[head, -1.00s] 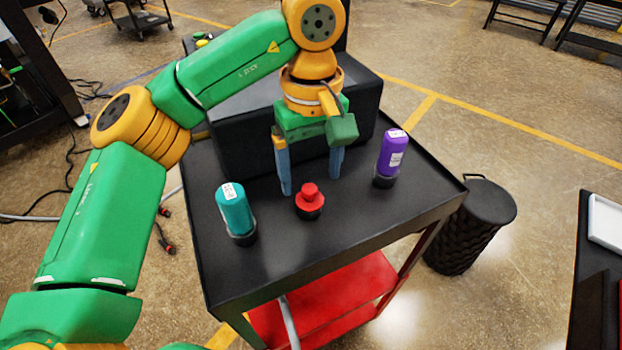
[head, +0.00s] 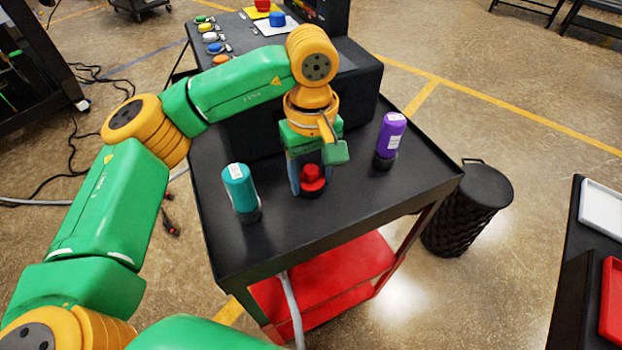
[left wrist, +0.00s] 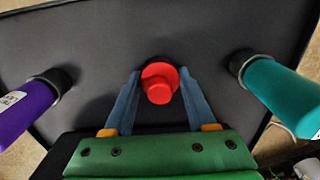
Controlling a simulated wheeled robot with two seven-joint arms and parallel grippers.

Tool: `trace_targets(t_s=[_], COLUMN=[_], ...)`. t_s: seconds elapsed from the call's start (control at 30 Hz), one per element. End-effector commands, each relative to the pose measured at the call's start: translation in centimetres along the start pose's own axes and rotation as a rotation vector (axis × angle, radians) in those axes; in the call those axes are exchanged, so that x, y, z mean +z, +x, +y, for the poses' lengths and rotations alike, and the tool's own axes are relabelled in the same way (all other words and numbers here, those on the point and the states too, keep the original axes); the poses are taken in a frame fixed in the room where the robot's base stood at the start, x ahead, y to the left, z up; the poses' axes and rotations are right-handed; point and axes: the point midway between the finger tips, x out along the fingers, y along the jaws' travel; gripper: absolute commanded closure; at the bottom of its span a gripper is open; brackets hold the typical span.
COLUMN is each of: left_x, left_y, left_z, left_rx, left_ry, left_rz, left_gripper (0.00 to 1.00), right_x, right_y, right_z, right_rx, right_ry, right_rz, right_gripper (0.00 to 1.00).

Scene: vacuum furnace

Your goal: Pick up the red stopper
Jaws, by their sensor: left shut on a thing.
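The red stopper (head: 312,176) stands upright in a dark base on the black cart top, near its middle. It also shows in the left wrist view (left wrist: 159,83), between the two blue fingers. My left gripper (head: 308,184) reaches down from above and is shut on the stopper. In the left wrist view the fingertips of my left gripper (left wrist: 157,77) lie against its two sides. I cannot tell whether the stopper is lifted off the cart. My right gripper is not in view.
A teal bottle (head: 240,190) stands left of the stopper and a purple bottle (head: 391,136) stands to its right, both in dark holders. A large black box (head: 357,95) is behind. The black cart top (head: 345,207) is clear in front.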

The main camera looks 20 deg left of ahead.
Motion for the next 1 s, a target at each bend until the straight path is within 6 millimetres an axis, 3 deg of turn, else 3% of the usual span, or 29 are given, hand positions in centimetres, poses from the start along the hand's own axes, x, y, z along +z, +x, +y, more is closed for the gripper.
trace_targets(t_s=[0.17, 0.33, 0.57, 0.8, 1.0], left_x=[0.0, 0.0, 3.3, 7.8, 9.2], left_y=[-0.3, -2.7, -9.6, -12.0, -13.0], left_z=[0.1, 0.1, -3.9, -8.8, -10.4], left_rx=[0.001, 0.006, 0.006, 0.004, 0.001], left_ry=[0.000, 0.000, 0.000, 0.000, 0.000], left_rz=[0.001, 0.003, 0.009, 0.007, 0.001], left_gripper=[1.00, 1.00, 1.00, 1.00, 1.00], right_x=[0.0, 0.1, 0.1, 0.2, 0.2], right_y=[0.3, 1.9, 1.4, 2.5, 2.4], right_z=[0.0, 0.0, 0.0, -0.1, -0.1], right_rx=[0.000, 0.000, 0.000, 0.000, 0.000], right_ry=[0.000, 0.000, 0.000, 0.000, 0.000], right_rz=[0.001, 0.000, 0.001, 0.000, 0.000], right_gripper=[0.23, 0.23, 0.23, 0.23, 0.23])
